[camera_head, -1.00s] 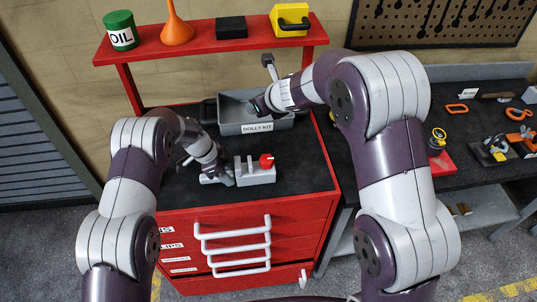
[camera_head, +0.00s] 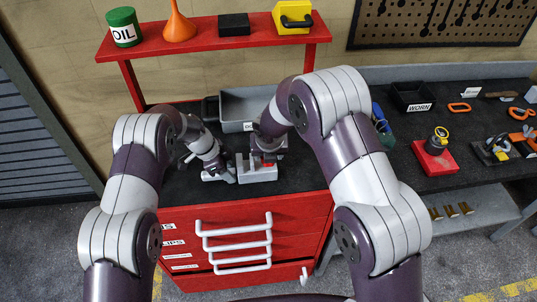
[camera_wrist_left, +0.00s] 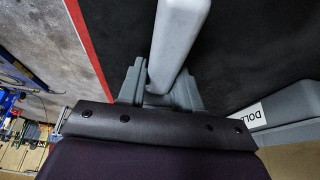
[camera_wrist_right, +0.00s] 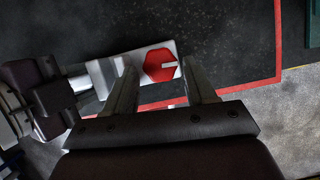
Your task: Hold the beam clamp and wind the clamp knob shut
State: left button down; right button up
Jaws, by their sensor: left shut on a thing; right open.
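The beam clamp (camera_head: 258,176) is a light grey metal block lying on the black top of the red tool chest. My left gripper (camera_head: 226,174) is shut on the clamp's grey bar, which runs out between its fingers in the left wrist view (camera_wrist_left: 181,38). The red clamp knob (camera_wrist_right: 159,65), with a white mark, sits on the clamp's end. In the head view, my right gripper (camera_head: 267,155) is over the knob and mostly hides it. In the right wrist view, its open fingers stand on either side of the knob, with gaps showing.
A grey dolly kit tray (camera_head: 240,108) stands behind the clamp. A red shelf (camera_head: 215,44) holds an oil can, an orange funnel and boxes. On the right bench (camera_head: 455,178) are a worn bin (camera_head: 412,97) and several tools. The chest top in front of the clamp is clear.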

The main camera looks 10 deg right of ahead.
jog(key=shift+x, duration=1)
jog(key=shift+r, duration=0.1)
jog(key=c, duration=0.8)
